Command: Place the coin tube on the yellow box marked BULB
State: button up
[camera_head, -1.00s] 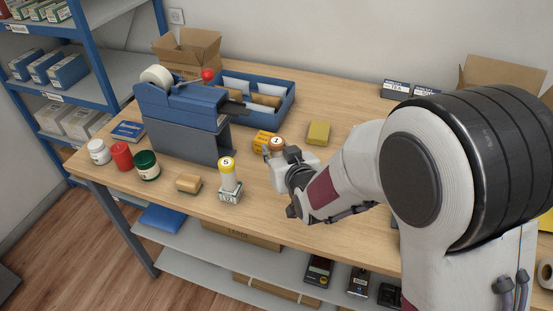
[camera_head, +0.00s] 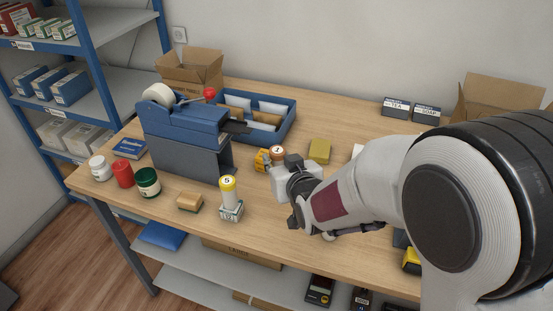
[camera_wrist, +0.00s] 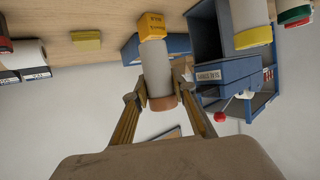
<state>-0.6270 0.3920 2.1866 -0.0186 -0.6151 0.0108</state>
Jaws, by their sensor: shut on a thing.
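The coin tube with an orange-brown cap marked 1 (camera_head: 277,152) is held upright between my gripper's fingers. In the wrist view, which is upside down, its pale body (camera_wrist: 155,65) sits between the fingers of my gripper (camera_wrist: 160,98). The yellow box marked BULB (camera_wrist: 152,25) is at the tube's lower end there. In the head view the yellow box (camera_head: 262,160) shows just left of the tube, partly hidden. I cannot tell whether the tube touches the box.
Another tube, yellow-capped and marked 5 (camera_head: 229,188), stands on a small green-and-white box (camera_head: 231,211) to the left. A plain yellow block (camera_head: 319,150) lies to the right. The blue tape dispenser (camera_head: 185,130) and blue parts tray (camera_head: 283,127) stand behind to the left.

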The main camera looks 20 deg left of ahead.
jog(key=shift+r, duration=0.15)
notch_tip(320, 180, up, 10)
jog(key=shift+w+r, duration=0.1)
jog(key=shift+r, duration=0.1)
jog(key=w+a, duration=0.8)
jog(key=w, duration=0.4)
jog(key=shift+s+f, duration=0.1)
jog(key=shift+f, duration=2.45)
jog(key=shift+f, duration=0.15)
jog(key=shift+f, duration=3)
jog(key=shift+f, duration=1.85)
